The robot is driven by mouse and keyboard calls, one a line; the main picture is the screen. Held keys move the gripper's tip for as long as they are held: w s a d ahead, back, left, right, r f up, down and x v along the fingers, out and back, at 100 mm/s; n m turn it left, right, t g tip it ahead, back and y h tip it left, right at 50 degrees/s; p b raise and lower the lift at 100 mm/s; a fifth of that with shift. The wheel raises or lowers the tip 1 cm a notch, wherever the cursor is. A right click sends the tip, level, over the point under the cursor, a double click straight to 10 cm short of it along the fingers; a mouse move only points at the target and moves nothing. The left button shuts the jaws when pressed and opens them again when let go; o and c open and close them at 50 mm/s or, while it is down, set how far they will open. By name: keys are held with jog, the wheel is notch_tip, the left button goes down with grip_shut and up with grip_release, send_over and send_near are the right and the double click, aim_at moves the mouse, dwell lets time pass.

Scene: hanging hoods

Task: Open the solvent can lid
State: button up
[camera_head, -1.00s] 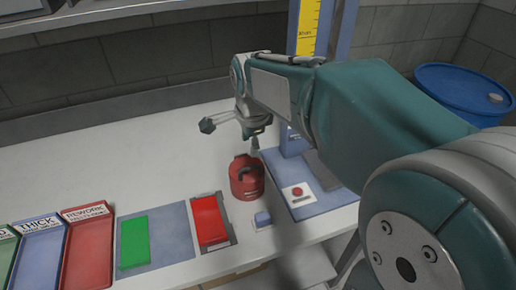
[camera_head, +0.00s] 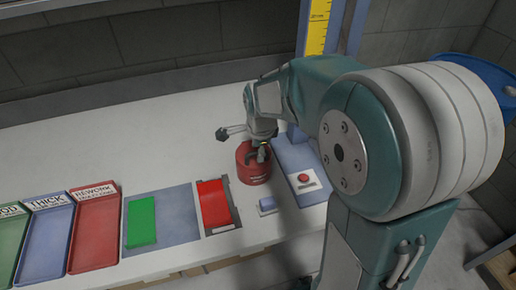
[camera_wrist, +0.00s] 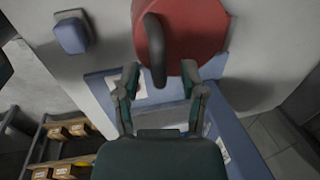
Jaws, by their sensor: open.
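The red solvent can (camera_head: 254,173) stands upright on the white table, right of the red panel. It also shows at the top of the wrist view (camera_wrist: 190,35), with its dark curved handle or lever (camera_wrist: 156,50) toward me. My gripper (camera_head: 262,150) is at the top of the can and partly hides it. In the wrist view my gripper (camera_wrist: 160,78) has its two fingers apart, with the lower end of the dark handle between or just beyond the fingertips. I cannot tell whether they touch it.
A blue block (camera_head: 267,204) sits in front of the can. A blue base with a red button (camera_head: 303,179) is to its right. Red (camera_head: 214,203) and green (camera_head: 142,220) panels and several labelled trays (camera_head: 95,230) lie left. The back left of the table (camera_head: 100,140) is clear.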

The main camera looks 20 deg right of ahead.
jog(key=shift+a, duration=0.1)
grip_shut()
